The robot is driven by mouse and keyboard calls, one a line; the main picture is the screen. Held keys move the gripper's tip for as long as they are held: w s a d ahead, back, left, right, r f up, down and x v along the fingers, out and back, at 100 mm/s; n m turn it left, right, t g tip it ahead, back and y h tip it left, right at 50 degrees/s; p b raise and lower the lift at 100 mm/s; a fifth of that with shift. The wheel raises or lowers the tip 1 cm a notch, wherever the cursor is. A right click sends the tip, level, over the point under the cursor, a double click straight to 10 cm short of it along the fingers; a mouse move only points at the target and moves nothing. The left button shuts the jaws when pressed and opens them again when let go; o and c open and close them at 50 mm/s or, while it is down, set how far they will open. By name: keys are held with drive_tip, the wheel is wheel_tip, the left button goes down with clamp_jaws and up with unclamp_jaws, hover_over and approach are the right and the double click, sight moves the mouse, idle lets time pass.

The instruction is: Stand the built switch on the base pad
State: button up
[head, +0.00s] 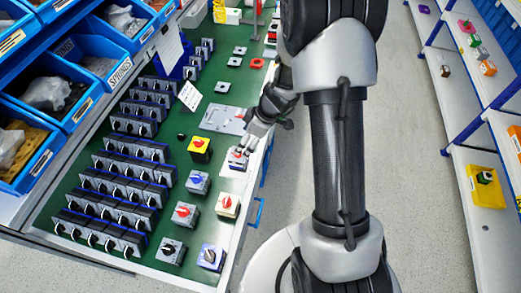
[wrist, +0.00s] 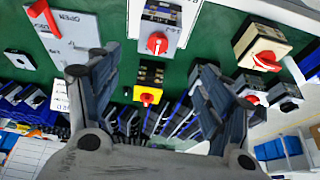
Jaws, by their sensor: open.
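The built switch (head: 237,158) is a light grey block with a red knob. It appears to stand upright on the pale base pad (head: 231,168) near the bench's right edge, below my gripper. In the wrist view, the switch (wrist: 158,42) shows at top centre, knob towards the camera, with the pad (wrist: 190,22) around it. My gripper (head: 248,138) is above and beside the switch in the head view. In the wrist view, its fingers (wrist: 150,68) are wide apart with nothing between them, clear of the switch. Full contact under the switch is hidden.
A yellow switch (head: 199,147) and a cream switch (head: 228,204) stand close to the pad. A grey plate (head: 222,118) lies just beyond it. Rows of dark switches (head: 115,192) fill the left side of the green bench, with blue bins (head: 62,88) behind.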

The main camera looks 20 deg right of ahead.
drive_tip(key=s+a+r+m, duration=0.25)
drive_tip(key=s+r, duration=0.25)
drive_tip(key=r, duration=0.5)
drive_tip(key=s+a+r+m, duration=0.1)
drive_tip(key=s+a+r, duration=0.3)
drive_tip(key=r, duration=0.7)
drive_tip(key=s+d+r+m+t+h, duration=0.1)
drive_tip(key=s+d+r+m+h, duration=0.1)
drive_tip(key=s, duration=0.6)
drive_tip(key=s+d+r+m+h, duration=0.1)
drive_tip(key=s+r+m, duration=0.3)
drive_tip(key=s, duration=0.4)
drive_tip(key=shift+d+r+m+t+h, duration=0.2)
drive_tip(key=shift+d+m+t+h, duration=0.2)
drive_tip(key=shift+m, duration=0.05)
drive_tip(key=shift+s+f+b, duration=0.1)
drive_tip(key=shift+f+b, duration=0.75)
